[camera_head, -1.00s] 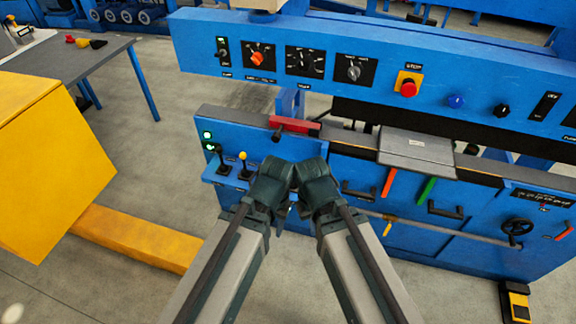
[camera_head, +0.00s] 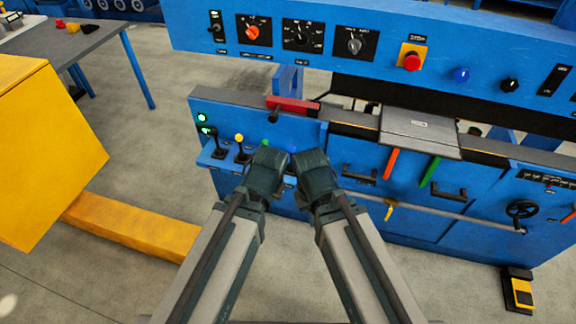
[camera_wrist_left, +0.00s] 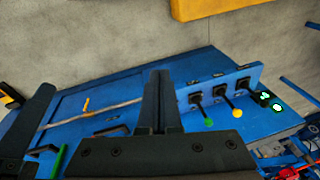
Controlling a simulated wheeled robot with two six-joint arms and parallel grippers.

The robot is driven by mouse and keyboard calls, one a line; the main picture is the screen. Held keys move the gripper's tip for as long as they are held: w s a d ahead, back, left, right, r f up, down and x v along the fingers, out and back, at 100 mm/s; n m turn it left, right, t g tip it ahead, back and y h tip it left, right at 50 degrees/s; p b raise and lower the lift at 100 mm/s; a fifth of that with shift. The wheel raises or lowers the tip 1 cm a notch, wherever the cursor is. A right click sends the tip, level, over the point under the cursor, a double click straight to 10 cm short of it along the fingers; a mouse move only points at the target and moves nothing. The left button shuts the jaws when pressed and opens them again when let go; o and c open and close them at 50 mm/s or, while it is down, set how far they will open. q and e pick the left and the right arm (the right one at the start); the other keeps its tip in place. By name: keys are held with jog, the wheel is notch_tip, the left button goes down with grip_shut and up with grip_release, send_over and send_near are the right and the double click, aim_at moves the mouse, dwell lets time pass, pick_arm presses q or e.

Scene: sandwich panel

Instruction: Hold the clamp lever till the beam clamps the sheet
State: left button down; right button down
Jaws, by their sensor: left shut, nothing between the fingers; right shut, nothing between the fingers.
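A row of small levers stands on the machine's lower left front. I cannot tell which is the clamp lever. My left gripper (camera_head: 266,168) is shut and empty, in front of the green knob. In the left wrist view its fingers (camera_wrist_left: 159,100) sit left of the green knob (camera_wrist_left: 209,122), apart from it. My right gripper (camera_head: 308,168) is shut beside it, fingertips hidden. A dark beam (camera_head: 460,106) spans above a grey sheet-like plate (camera_head: 420,128).
The blue control panel (camera_head: 320,60) with a red stop button (camera_head: 411,61) runs above. Red (camera_head: 391,164) and green (camera_head: 430,170) handles and a handwheel (camera_head: 521,209) lie right. A yellow block (camera_head: 45,150) stands left, a foot pedal (camera_head: 518,292) at lower right.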

aim_at(292, 158)
pick_arm(q)
jog(key=w+a+f+m+t+h+b, duration=0.1)
jog(key=w+a+f+m+t+b, duration=0.15)
jog(key=w+f+t+b, duration=0.8)
jog(key=w+a+f+m+t+b, duration=0.1)
jog(key=w+f+m+b, duration=0.45)
jog(key=b, duration=0.95)
jog(key=d+f+m+t+h+b, duration=0.1)
jog(key=m+t+h+b, duration=0.1)
jog(key=b, duration=0.5)
jog(key=d+f+m+t+h+b, duration=0.1)
jog(key=m+h+b, duration=0.3)
jog(key=b, duration=0.4)
jog(key=d+f+m+t+h+b, duration=0.1)
jog(key=m+t+h+b, duration=0.2)
jog(key=b, duration=0.4)
jog(key=shift+w+d+f+m+t+b, duration=0.1)
jog(key=shift+f+m+t+b, duration=0.15)
jog(key=shift+m, duration=0.25)
jog(key=shift+d+f+m+t+b, duration=0.1)
jog(key=shift+m+t, duration=0.2)
jog(key=shift+m, duration=0.2)
jog(key=shift+r, duration=0.1)
jog(key=p+x, duration=0.6)
jog(key=x, duration=0.8)
